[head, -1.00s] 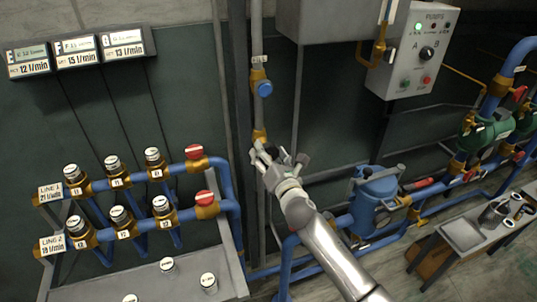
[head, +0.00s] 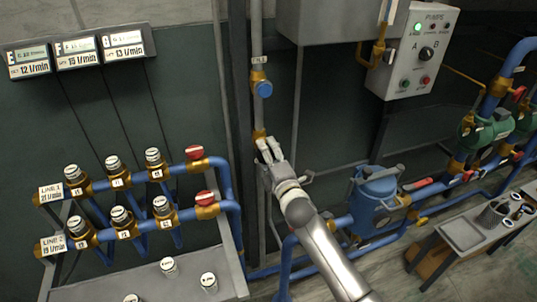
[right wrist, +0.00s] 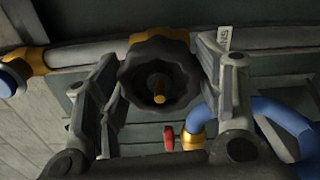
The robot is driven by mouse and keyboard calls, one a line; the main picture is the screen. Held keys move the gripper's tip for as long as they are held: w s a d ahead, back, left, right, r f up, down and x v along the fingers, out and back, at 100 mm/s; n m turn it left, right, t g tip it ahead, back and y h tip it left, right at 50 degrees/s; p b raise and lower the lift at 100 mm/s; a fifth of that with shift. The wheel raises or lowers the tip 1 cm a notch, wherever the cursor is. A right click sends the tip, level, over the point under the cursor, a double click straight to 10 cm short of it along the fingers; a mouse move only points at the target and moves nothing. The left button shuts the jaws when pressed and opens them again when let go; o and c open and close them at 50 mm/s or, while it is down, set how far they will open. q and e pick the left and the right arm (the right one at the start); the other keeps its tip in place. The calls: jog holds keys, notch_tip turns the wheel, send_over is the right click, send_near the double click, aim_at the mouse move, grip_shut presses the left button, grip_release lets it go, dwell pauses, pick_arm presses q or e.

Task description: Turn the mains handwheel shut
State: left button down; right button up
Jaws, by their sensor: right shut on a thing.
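The mains handwheel is a dark, scalloped wheel (right wrist: 135,72) with a brass stem at its centre in the right wrist view. It sits on a brass valve body (right wrist: 158,34) in a grey pipe. My right gripper (right wrist: 162,80) has one finger on each side of the wheel and is shut on its rim. In the head view my right gripper (head: 268,150) is at the vertical grey pipe, just below the brass fitting (head: 259,134), and hides the wheel. My left gripper is not in view.
A blue knob (head: 263,89) on a brass fitting sits above on the same pipe. Line manifolds with red valves (head: 194,153) stand to the left. A blue vessel (head: 375,190) stands to the right. A grey box (head: 330,22) hangs above.

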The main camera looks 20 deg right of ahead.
jog(key=m, duration=0.4)
jog(key=shift+m, duration=0.3)
jog(key=m+p, duration=0.1)
jog(key=m, duration=0.2)
jog(key=shift+m, duration=0.4)
jog(key=m+p, duration=0.1)
jog(key=m, duration=0.3)
jog(key=m+p, duration=0.1)
jog(key=m, duration=0.6)
jog(key=shift+f+m+p, duration=0.1)
jog(key=shift+m+p, duration=0.2)
jog(key=shift+p, duration=0.05)
jog(key=m, duration=0.3)
jog(key=shift+m, duration=0.3)
jog(key=m, duration=0.3)
jog(key=shift+a+m+p, duration=0.1)
jog(key=shift+m+p, duration=0.2)
jog(key=shift+m, duration=0.1)
jog(key=shift+f+m, duration=0.1)
jog(key=shift+m, duration=2)
